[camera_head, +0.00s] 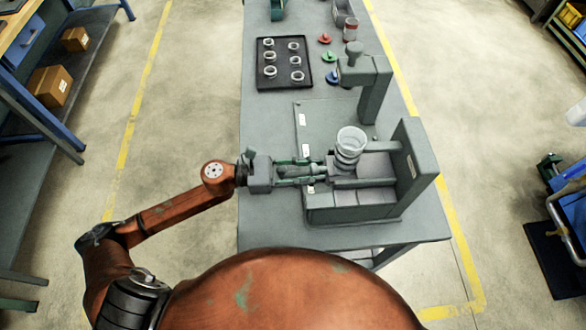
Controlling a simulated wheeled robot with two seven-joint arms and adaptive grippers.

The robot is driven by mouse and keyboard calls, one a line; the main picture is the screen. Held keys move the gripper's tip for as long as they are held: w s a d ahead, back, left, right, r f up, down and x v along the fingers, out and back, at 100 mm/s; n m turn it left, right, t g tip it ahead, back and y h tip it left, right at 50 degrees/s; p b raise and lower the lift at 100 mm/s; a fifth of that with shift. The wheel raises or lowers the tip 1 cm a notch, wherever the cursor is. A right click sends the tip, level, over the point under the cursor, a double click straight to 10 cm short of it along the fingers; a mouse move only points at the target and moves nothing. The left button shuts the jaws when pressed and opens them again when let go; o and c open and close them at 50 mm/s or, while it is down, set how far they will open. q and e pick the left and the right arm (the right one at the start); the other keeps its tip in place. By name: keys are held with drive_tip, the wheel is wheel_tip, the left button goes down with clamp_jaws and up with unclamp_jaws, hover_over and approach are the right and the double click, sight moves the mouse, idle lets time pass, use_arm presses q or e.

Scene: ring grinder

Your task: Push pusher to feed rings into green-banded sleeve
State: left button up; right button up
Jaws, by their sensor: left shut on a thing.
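The grey grinder fixture (350,208) stands at the near right of the bench. A pale stack of rings (350,147), which may be inside a clear sleeve, stands upright on it; I cannot make out a green band there. My left gripper (322,170) reaches in from the left, level with the fixture's left side and just below the stack. It is shut on a small grey part that looks like the pusher, mostly hidden by the fingers. My right gripper is not in view.
A black tray (263,82) with several rings lies farther back on the bench. A grey press column (374,92) stands behind the stack. The bench's left strip is clear.

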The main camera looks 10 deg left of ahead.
use_arm(q)
drive_tip(key=b+v, duration=0.2)
drive_tip(key=v, duration=0.4)
drive_tip(key=shift+a, duration=0.15)
idle(0.5)
drive_tip(key=o, duration=1)
drive_tip(key=shift+o, duration=0.2)
